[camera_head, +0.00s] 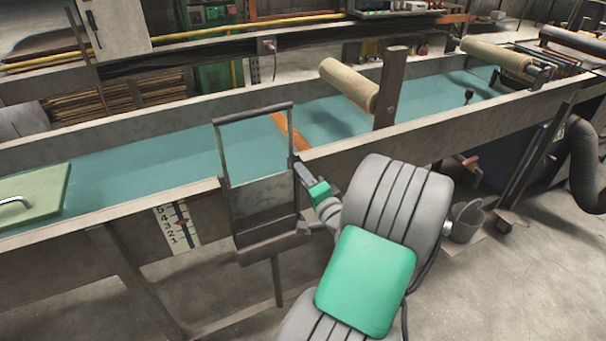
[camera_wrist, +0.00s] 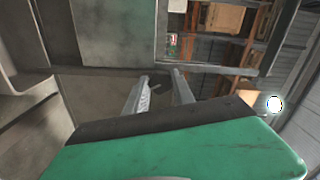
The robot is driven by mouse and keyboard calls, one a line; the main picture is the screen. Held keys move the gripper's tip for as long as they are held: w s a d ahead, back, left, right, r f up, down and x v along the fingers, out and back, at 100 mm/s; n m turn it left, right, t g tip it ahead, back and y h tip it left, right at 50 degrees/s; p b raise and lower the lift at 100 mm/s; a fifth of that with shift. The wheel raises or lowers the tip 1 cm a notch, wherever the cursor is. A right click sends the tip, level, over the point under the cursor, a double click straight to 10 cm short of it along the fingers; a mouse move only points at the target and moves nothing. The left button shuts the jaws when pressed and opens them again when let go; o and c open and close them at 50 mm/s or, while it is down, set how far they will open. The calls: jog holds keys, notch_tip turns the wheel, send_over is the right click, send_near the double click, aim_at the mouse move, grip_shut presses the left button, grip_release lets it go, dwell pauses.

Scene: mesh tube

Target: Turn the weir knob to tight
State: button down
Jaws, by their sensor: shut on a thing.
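The weir (camera_head: 264,198) is a grey plate in an upright metal frame at the near wall of the flume in the head view. My gripper (camera_head: 302,174) is at the right side of this frame, below its top bar. In the wrist view my gripper (camera_wrist: 160,88) has two grey fingers reaching forward past its green housing, with a narrow gap between them. It is shut on a small dark piece at the fingertips, apparently the weir knob. The knob is mostly hidden, and its tight marking cannot be read.
The flume holds blue-green water (camera_head: 180,150). A green lid (camera_head: 40,190) lies at the left. A rope-wound roller (camera_head: 350,84) and a metal post (camera_head: 391,85) stand to the right. A numbered scale (camera_head: 178,222) is on the near wall. A bucket (camera_head: 466,222) stands on the floor.

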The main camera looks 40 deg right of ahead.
dwell(0.4)
jog(key=c, duration=1.1)
grip_release()
jog(key=shift+o, duration=0.2)
jog(key=b+v, duration=0.2)
jog(key=v, duration=0.5)
jog(key=shift+s+a+b, duration=0.2)
jog(key=shift+s+b, duration=0.1)
jog(key=shift+s, duration=0.1)
